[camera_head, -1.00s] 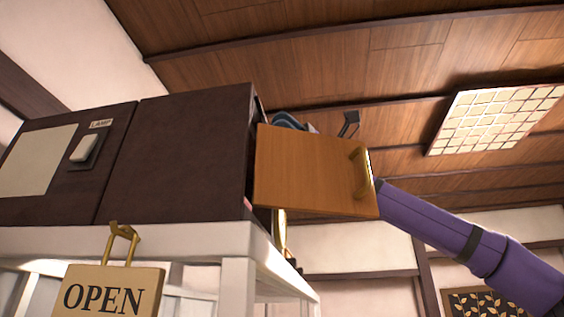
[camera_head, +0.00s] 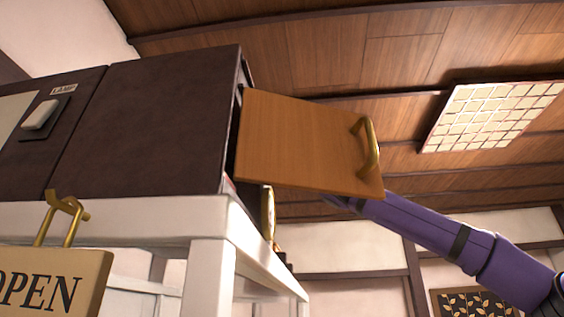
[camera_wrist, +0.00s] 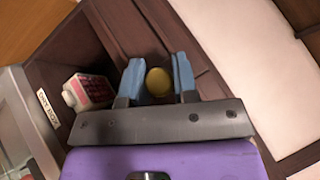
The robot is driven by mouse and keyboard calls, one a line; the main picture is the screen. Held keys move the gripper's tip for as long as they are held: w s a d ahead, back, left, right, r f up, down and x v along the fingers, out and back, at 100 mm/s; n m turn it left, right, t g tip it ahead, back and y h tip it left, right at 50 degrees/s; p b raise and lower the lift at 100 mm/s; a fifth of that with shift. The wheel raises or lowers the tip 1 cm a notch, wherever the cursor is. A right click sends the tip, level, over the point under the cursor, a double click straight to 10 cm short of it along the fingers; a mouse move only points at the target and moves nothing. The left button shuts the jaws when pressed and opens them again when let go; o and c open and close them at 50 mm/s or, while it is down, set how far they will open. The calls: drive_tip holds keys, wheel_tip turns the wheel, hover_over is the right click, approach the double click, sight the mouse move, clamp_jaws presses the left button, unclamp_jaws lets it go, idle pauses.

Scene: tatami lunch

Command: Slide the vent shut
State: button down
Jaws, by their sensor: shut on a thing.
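In the wrist view my gripper (camera_wrist: 157,72) has its two blue fingers closed on either side of a rounded yellow knob (camera_wrist: 159,82). The knob is in front of dark brown panelling inside the cabinet; what it is fixed to is hidden. No vent slats show clearly. In the head view, my gripper is hidden behind the open wooden door (camera_head: 305,145) of the dark cabinet (camera_head: 145,125). My purple arm passes behind the lower right of the door.
The door stands out from the cabinet, with a brass handle (camera_head: 370,147). A red and white carton (camera_wrist: 90,91) is left of my fingers. A white stand (camera_head: 210,265) is under the cabinet. An OPEN sign (camera_head: 55,285) hangs at lower left.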

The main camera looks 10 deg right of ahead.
drive_tip(key=shift+w+d, duration=0.1)
drive_tip(key=shift+w, duration=0.1)
drive_tip(key=c, duration=0.9)
unclamp_jaws()
drive_tip(key=shift+w, duration=0.1)
drive_tip(key=v, duration=1)
drive_tip(key=shift+d+f, duration=0.2)
drive_tip(key=shift+d, duration=0.15)
